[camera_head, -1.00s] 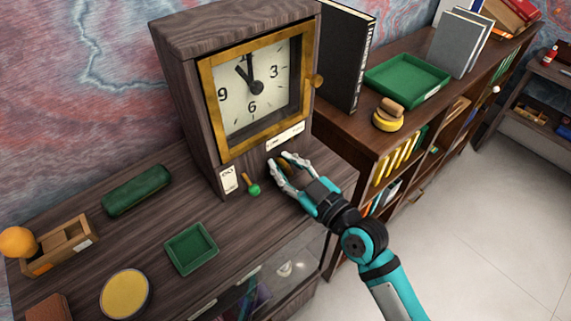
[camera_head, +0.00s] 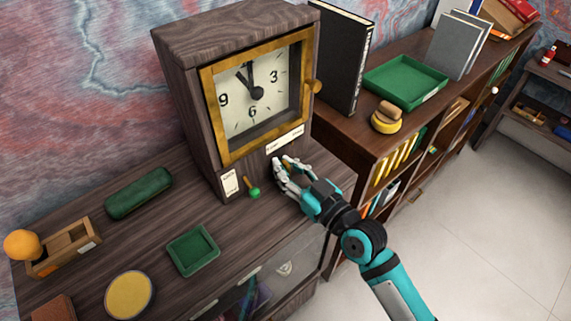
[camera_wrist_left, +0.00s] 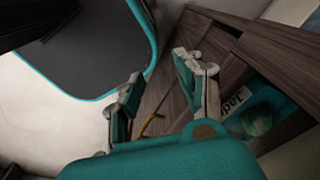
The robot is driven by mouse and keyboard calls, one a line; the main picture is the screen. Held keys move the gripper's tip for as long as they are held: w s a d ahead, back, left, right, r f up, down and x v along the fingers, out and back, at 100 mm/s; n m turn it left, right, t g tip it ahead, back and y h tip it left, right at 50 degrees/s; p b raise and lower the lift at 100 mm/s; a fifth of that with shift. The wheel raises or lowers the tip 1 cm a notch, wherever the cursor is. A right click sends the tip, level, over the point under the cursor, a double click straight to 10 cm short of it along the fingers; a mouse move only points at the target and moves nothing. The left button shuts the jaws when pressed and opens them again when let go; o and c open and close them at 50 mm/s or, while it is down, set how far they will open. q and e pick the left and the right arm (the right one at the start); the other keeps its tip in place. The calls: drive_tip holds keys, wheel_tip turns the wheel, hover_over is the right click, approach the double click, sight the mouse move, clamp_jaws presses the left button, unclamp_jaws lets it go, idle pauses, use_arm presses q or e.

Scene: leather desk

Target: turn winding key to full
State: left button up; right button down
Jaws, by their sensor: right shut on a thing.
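The wooden mantel clock (camera_head: 185,110) stands upright on the dark desk, with a brass-framed dial (camera_head: 253,95). A small brass-coloured winding key (camera_head: 289,168) sits low on the clock's front, mostly hidden by my fingers. My right gripper (camera_head: 283,171) is shut on the key, coming from the lower right. A white label strip (camera_head: 285,140) is just above it; its print is too small to read. My left gripper (camera_wrist_left: 158,92) shows only in the left wrist view, its fingers apart with nothing between them, away from the clock.
A green-knobbed lever (camera_head: 254,192) stands just left of my right gripper, beside a small label (camera_head: 229,184). A green tray (camera_head: 193,249), a green case (camera_head: 139,192) and a yellow round pad (camera_head: 130,295) lie left on the desk. A bookcase (camera_head: 345,132) stands right.

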drive_tip(key=shift+w+d+m+p, duration=0.1)
drive_tip(key=shift+m+p, duration=0.35)
drive_tip(key=shift+m, duration=1.05)
drive_tip(key=c, duration=1.3)
unclamp_jaws()
drive_tip(key=v, duration=1.2)
